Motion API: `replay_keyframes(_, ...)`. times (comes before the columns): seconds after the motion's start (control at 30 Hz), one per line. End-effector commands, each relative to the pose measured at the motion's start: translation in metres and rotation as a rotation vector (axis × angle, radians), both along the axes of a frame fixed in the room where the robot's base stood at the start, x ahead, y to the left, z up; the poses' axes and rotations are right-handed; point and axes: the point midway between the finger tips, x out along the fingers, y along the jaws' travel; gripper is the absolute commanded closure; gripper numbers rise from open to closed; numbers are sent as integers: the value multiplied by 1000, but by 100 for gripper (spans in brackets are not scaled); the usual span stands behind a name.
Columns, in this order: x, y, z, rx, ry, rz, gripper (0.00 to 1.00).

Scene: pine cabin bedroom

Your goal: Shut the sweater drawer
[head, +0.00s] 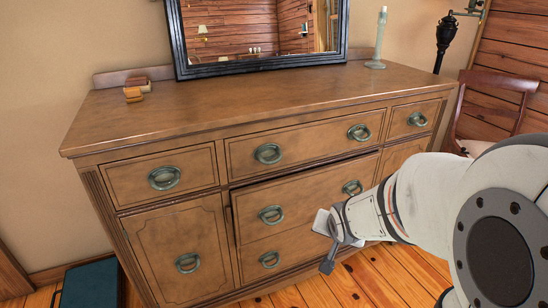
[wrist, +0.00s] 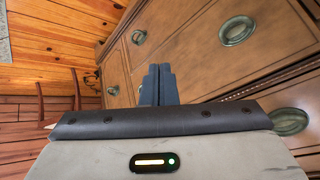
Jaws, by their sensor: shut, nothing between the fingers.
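The wooden dresser (head: 185,119) stands against the wall. Its middle drawer in the second row (head: 312,202) sticks out slightly, with a dark gap along its left edge; it has two green ring pulls. No label shows which drawer is the sweater drawer, but this is the one that looks ajar. My gripper (head: 328,243) is in front of the dresser, low and to the right on this drawer's side of the picture. Its fingers (wrist: 158,84) are together and empty in the wrist view, pointing toward the drawer fronts. Whether they touch the dresser I cannot tell.
A mirror (head: 261,63), small stacked boxes (head: 134,91) and a pale candlestick (head: 379,40) stand on the dresser top. A chair (head: 497,100) and a dark lamp stand (head: 445,40) are at the right. A teal box (head: 90,285) lies on the floor at the left.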

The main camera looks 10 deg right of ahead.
Motion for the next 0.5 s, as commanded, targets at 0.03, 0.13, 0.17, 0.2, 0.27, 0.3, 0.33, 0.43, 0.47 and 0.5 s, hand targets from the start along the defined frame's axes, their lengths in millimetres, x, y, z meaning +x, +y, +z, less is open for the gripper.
replay_keyframes(0.03, 16, -5, -11, 43, -70, -41, 100)
replay_keyframes(0.13, 46, -10, -19, 162, -226, -108, 100)
replay_keyframes(0.17, 54, -10, -21, 203, -271, -122, 100)
replay_keyframes(0.2, 64, -10, -23, 266, -327, -139, 100)
replay_keyframes(0.27, 76, -9, -26, 370, -408, -160, 100)
replay_keyframes(0.3, 83, -7, -27, 444, -455, -170, 100)
replay_keyframes(0.33, 87, -6, -29, 503, -488, -175, 100)
replay_keyframes(0.43, 96, -1, -29, 704, -580, -185, 100)
replay_keyframes(0.47, 97, 0, -29, 764, -600, -187, 100)
replay_keyframes(0.5, 98, 2, -28, 838, -624, -186, 100)
